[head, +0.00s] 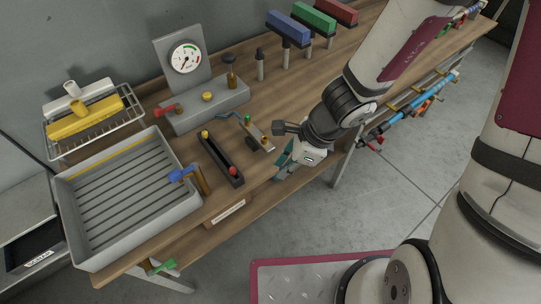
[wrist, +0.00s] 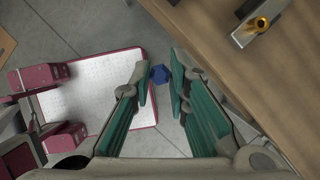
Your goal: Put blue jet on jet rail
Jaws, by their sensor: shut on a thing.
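My gripper (head: 282,172) is just off the front edge of the bench, with floor below it. In the wrist view its teal fingers (wrist: 160,85) are closed on a small blue faceted piece, the blue jet (wrist: 160,74), at the fingertips. The jet is hidden in the head view. A narrow dark rail (head: 218,154), which looks like the jet rail, lies on the bench left of my gripper. It carries a yellow piece (head: 205,134) at its far end and a red piece (head: 234,170) at its near end, with bare length between.
A grey bracket with a brass ring (head: 259,137) stands between rail and gripper; it also shows in the wrist view (wrist: 255,28). A gauge stand (head: 207,106) is behind.

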